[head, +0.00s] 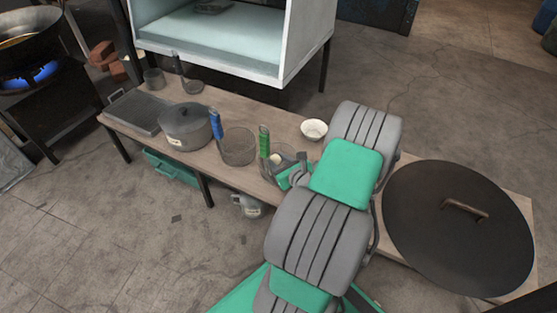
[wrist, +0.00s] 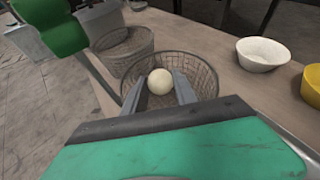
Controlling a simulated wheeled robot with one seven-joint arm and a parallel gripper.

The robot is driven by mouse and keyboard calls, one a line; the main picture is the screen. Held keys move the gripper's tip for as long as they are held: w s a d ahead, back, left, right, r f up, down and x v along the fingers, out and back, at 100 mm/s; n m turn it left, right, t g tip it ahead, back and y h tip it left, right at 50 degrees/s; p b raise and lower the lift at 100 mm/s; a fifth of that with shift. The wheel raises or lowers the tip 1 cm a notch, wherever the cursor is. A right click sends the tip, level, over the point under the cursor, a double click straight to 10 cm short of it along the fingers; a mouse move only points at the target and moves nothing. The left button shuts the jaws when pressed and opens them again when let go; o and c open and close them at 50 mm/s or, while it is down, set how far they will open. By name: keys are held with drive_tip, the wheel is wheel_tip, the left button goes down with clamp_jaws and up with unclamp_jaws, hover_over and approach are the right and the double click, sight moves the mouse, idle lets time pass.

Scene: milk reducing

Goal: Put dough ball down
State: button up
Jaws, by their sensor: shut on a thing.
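The dough ball (wrist: 160,82) is a small cream-white sphere, seen in the wrist view between my gripper's fingertips. My gripper (wrist: 160,90) is shut on it. In the wrist view the ball appears over the round wire basket with the green handle (wrist: 205,72); I cannot tell how far inside the rim it is. In the head view the ball (head: 276,159) shows small and pale at that basket, with my arm hiding part of the basket's right side.
A second mesh basket with a blue handle (head: 238,148) stands to the left, beside a lidded grey pot (head: 186,127). A white bowl (head: 314,129) and a yellow bowl (wrist: 312,85) are close by. A large dark round lid (head: 455,235) covers the table's right end.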

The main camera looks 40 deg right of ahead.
drive_tip(key=o, duration=0.9)
drive_tip(key=shift+f, duration=0.1)
